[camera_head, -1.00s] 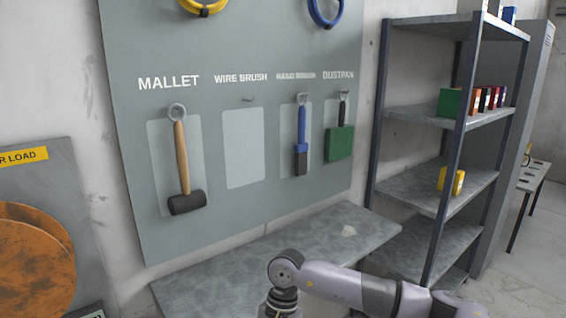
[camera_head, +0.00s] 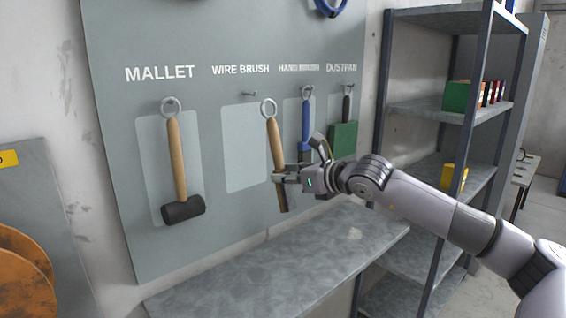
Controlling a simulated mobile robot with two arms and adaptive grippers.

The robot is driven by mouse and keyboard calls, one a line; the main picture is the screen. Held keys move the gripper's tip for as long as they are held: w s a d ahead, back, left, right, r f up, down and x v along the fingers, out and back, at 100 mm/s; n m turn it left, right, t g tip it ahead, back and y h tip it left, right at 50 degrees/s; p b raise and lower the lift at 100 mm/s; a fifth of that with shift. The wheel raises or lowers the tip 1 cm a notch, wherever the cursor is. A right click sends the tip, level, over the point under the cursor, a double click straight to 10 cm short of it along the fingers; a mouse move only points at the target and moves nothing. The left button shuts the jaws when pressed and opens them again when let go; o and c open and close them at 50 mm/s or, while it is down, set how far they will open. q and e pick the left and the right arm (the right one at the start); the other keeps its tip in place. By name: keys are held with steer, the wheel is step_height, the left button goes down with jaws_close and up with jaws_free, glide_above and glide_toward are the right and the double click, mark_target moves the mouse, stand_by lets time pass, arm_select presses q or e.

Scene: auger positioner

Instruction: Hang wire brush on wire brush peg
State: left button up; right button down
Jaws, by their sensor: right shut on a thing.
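The wire brush (camera_head: 275,143) has a wooden handle with a metal ring at its top. My right gripper (camera_head: 282,178) is shut on its lower part and holds it nearly upright in front of the board. The ring is to the right of the wire brush peg (camera_head: 250,94) and a little lower, apart from it in the picture. The peg sits bare under the "WIRE BRUSH" label, above an empty pale outline. How far the brush is from the board I cannot tell exactly. My left gripper is not in view.
A mallet (camera_head: 177,160) hangs left of the empty outline. A blue hand brush (camera_head: 306,120) and a green dustpan (camera_head: 343,137) hang to the right, close behind my right gripper. A grey bench top (camera_head: 270,270) lies below, with a metal shelf unit (camera_head: 430,106) at the right.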

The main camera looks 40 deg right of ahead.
steer(key=r, duration=0.1)
steer(key=w+d+r, duration=0.1)
steer(key=shift+r+t, duration=0.35)
steer(key=shift+t, duration=0.05)
steer(key=shift+r+h, duration=0.25)
steer(key=shift+h, duration=0.15)
steer(key=shift+w+d+r+m+p, duration=0.1)
steer(key=shift+w+m+p, duration=0.2)
steer(key=shift+p, duration=0.5)
steer(key=shift+w+p, duration=0.6)
steer(key=shift+p, duration=0.15)
arm_select(q)
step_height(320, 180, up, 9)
steer(key=p, duration=0.5)
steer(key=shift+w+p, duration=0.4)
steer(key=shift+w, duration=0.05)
arm_select(e)
steer(key=x, duration=0.8)
steer(key=shift+f, duration=0.2)
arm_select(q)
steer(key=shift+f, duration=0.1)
